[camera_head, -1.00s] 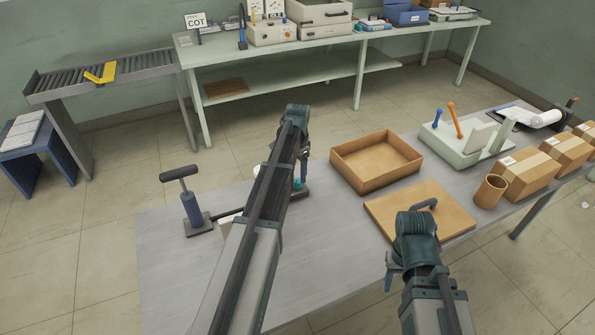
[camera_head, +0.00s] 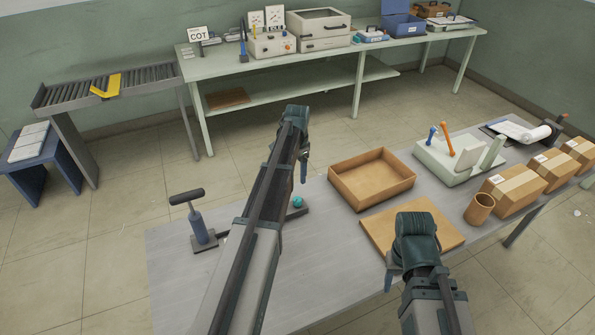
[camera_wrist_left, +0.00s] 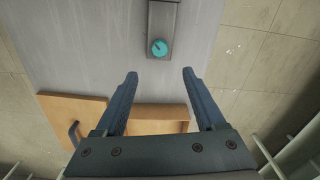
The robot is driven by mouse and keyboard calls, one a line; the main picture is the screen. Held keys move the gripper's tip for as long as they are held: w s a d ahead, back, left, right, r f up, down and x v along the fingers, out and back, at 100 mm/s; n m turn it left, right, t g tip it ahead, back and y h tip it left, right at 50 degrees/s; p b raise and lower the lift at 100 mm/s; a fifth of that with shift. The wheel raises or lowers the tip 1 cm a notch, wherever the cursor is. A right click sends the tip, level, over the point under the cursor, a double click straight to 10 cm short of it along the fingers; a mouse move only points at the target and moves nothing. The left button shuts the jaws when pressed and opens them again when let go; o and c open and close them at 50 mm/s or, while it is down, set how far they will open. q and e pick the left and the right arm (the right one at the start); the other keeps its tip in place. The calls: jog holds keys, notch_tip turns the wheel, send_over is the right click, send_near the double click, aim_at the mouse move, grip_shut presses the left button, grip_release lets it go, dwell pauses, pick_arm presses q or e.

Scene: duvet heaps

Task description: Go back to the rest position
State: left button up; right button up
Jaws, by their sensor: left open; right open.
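My left gripper (camera_head: 304,168) hangs at the end of the left arm, above the grey table (camera_head: 190,285). In the left wrist view its two fingers (camera_wrist_left: 160,78) are spread with nothing between them. A teal knob (camera_wrist_left: 159,47) on a grey base lies ahead of and below the fingers there; in the head view the knob (camera_head: 298,202) is just below the gripper. My right gripper (camera_head: 390,277) points down beside a wooden board (camera_head: 445,225), mostly hidden by its own wrist. I see nothing held in it.
An empty brown tray (camera_head: 372,180) sits mid-table. A pump-like tool (camera_head: 198,225) stands at the left. A lever panel (camera_head: 445,165), a brown cup (camera_head: 480,208) and cardboard boxes (camera_head: 515,190) line the right. A back bench (camera_head: 225,68) and roller conveyor (camera_head: 135,85) stand beyond open floor.

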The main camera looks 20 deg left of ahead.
pick_arm(q)
jog(key=s+d+n+y, duration=0.1)
jog(key=s+d+n, duration=0.1)
jog(key=s+d, duration=2.5)
jog(key=shift+s+d+f+b, duration=0.2)
jog(key=shift+d+f+b, duration=0.15)
jog(key=shift+f+b, duration=0.1)
